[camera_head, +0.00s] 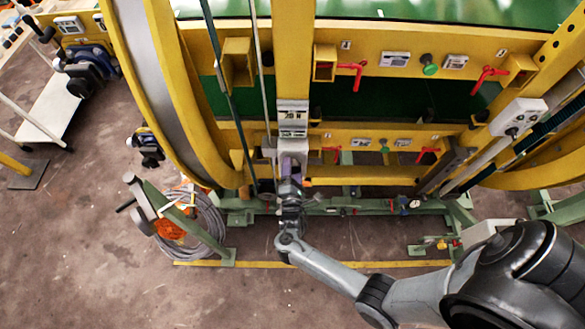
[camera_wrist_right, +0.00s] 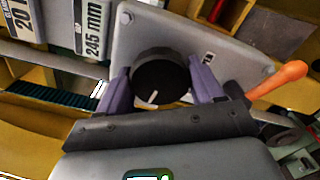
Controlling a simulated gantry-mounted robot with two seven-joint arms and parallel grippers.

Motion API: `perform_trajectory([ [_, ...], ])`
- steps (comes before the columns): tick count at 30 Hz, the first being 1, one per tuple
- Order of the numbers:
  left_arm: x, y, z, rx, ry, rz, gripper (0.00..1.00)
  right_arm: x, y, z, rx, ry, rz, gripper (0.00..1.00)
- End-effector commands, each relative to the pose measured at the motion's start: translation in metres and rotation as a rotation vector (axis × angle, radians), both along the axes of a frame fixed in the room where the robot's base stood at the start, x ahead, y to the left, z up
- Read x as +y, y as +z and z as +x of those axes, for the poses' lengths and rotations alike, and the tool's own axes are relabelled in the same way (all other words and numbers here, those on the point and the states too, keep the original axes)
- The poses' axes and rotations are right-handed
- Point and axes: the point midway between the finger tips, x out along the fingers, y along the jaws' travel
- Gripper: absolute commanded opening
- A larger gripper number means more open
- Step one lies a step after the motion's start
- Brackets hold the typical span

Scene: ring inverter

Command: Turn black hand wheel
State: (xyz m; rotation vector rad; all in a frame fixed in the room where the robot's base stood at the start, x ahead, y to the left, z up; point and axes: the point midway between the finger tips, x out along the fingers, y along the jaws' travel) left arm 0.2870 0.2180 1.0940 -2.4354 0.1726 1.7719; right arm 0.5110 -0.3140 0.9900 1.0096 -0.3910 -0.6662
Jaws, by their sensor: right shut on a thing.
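The black hand wheel (camera_wrist_right: 160,80) is a round black knob with a white mark, mounted on a grey plate (camera_wrist_right: 180,35) in the right wrist view. My right gripper (camera_wrist_right: 161,88) has its two purple fingers on either side of the knob and is shut on it. In the head view my right gripper (camera_head: 290,168) is at the grey box on the yellow frame's middle post, and it hides the knob there. My left gripper is in neither view.
Red handles (camera_head: 352,71) and a green knob (camera_head: 429,64) sit on the yellow frame around the gripper. An orange handle (camera_wrist_right: 277,80) is close to the right finger. A coiled grey hose (camera_head: 208,222) lies on the floor to the left.

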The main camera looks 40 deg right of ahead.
Motion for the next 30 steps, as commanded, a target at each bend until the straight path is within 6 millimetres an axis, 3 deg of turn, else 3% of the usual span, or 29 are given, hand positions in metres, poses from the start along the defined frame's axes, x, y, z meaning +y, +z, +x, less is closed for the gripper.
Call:
perform_trajectory([
  [15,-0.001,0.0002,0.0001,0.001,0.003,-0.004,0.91,-0.0001,-0.0016,-0.0004,-0.231,0.0,0.26,0.36],
  [30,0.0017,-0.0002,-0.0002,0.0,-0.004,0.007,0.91,-0.0002,-0.0018,-0.0004,-0.275,0.0,0.309,0.36],
])
